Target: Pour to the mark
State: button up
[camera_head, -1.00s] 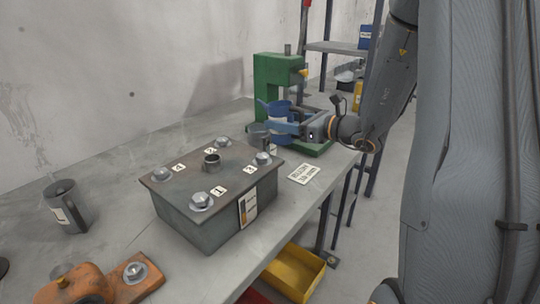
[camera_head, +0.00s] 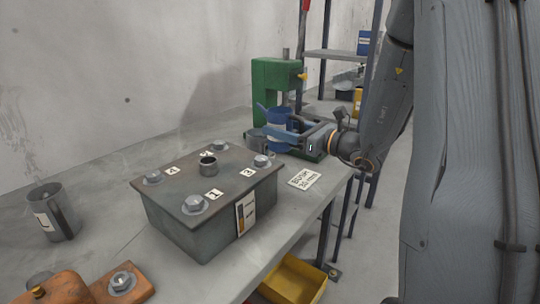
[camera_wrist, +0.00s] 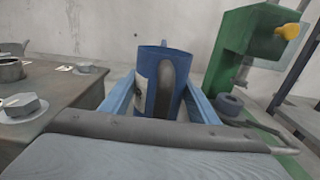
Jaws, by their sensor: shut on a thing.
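My gripper (camera_head: 290,133) is shut on a blue jug (camera_head: 275,122) at the back of the bench, in front of the green press. In the wrist view the jug (camera_wrist: 160,72) stands upright between the blue fingers, its dark handle towards me and a white label on its left side. A grey-green gearbox (camera_head: 205,205) stands to the left, with an open filler neck (camera_head: 207,163) on its lid. The liquid inside the jug is hidden.
Numbered bolts surround the neck. A green press (camera_head: 275,85) stands behind the jug. A grey mug (camera_head: 55,212) is at the left and an orange part (camera_head: 62,289) at the front. A card (camera_head: 304,178) lies near the bench edge; a yellow bin (camera_head: 296,280) is below.

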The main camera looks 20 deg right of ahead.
aim_at(282, 110)
jog(key=shift+a+r+p, duration=0.2)
jog(key=shift+r+p, duration=0.8)
jog(key=shift+r, duration=0.55)
jog(key=shift+d+r+p, duration=0.1)
jog(key=shift+r+p, duration=0.9)
jog(key=shift+r, duration=0.5)
jog(key=shift+f, duration=0.1)
